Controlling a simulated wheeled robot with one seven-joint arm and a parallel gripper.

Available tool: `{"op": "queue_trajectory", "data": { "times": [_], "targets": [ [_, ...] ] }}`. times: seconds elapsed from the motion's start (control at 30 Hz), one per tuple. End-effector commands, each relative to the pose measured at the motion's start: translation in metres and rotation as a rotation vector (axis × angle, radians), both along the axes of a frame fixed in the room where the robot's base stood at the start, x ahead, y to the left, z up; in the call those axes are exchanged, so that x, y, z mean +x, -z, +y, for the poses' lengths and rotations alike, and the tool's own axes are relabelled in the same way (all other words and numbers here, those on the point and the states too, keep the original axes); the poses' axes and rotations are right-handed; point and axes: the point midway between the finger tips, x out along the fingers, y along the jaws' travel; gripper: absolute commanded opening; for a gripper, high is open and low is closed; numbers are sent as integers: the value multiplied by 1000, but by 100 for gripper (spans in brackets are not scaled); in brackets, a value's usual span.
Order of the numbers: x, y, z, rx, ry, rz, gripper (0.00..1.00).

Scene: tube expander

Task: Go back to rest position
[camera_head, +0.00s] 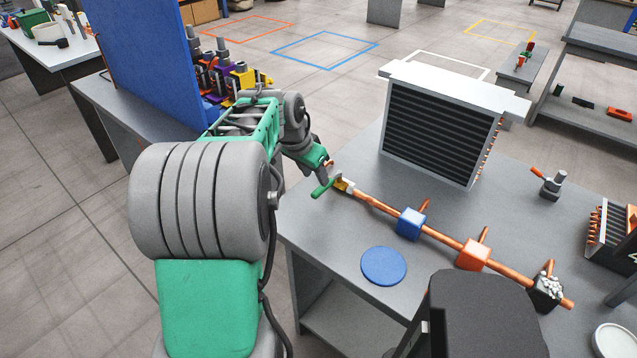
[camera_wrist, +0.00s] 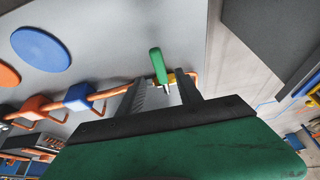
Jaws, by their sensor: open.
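My gripper (camera_head: 326,167) is above the left end of the workbench (camera_head: 315,225), close to a green-handled tool (camera_head: 322,188). In the wrist view my gripper (camera_wrist: 163,84) is open, its two dark fingers apart. The green handle (camera_wrist: 157,64) shows in line with the gap between the fingers, near their tips. Whether it touches them I cannot tell. The tool sits beside a yellow part (camera_head: 341,184) at the left end of a copper pipe (camera_head: 374,202). The pipe runs through a blue block (camera_head: 411,224) and an orange block (camera_head: 473,255).
A grey finned radiator (camera_head: 440,130) stands behind the pipe. A blue disc (camera_head: 384,266) lies in front of it. A black block (camera_head: 546,290) is near the pipe's right end.

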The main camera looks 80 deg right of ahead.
Motion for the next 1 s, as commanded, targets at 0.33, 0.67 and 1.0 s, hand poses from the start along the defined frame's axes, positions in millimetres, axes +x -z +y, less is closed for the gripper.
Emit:
{"op": "queue_trajectory", "data": {
  "times": [0.33,0.67,1.0],
  "targets": [
    [4,-21,8,1,0,0,42],
    [5,-20,9,23,-87,28,42],
    [63,65,151,337,-658,24,42]
  ]
}}
